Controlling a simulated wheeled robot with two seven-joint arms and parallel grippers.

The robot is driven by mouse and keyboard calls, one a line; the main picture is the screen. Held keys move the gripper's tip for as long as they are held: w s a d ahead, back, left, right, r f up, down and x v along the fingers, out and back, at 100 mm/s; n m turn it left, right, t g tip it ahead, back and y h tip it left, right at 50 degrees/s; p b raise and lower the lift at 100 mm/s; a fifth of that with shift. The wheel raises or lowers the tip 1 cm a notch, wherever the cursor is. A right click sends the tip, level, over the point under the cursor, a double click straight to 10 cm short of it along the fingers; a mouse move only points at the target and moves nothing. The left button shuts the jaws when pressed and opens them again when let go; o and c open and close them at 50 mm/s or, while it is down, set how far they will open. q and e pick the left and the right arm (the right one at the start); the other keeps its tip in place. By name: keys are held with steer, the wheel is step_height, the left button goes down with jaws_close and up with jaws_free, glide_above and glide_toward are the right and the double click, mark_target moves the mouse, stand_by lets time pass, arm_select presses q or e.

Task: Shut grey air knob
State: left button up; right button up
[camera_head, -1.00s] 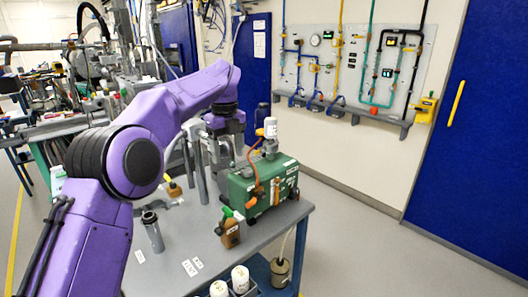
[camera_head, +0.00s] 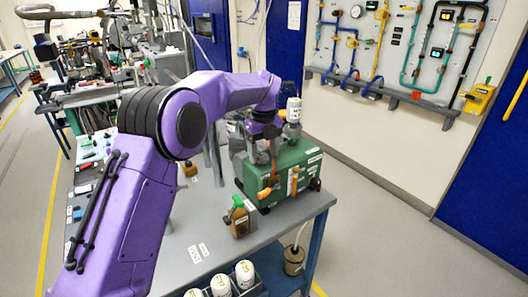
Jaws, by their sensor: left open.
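A green boxy unit (camera_head: 285,165) stands on the grey table near its right edge. It has orange fittings (camera_head: 268,190) on its front and a white bottle (camera_head: 294,110) above its top. My left gripper (camera_head: 262,158) points down at the left part of the unit's top. It is open, and I see nothing held in it. The gripper and purple arm hide part of the unit's top, and I cannot tell whether they touch it. I cannot make out a grey air knob for certain. My right gripper is out of view.
White bottles (camera_head: 245,275) stand in a holder at the table's front. A wall panel (camera_head: 390,45) carries coloured pipes and gauges. The floor right of the table is clear.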

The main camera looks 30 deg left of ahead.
arm_select(q)
steer(key=shift+s, duration=0.3)
steer(key=shift+w+f, duration=0.1)
steer(key=c, duration=1)
steer(key=shift+c, duration=0.2)
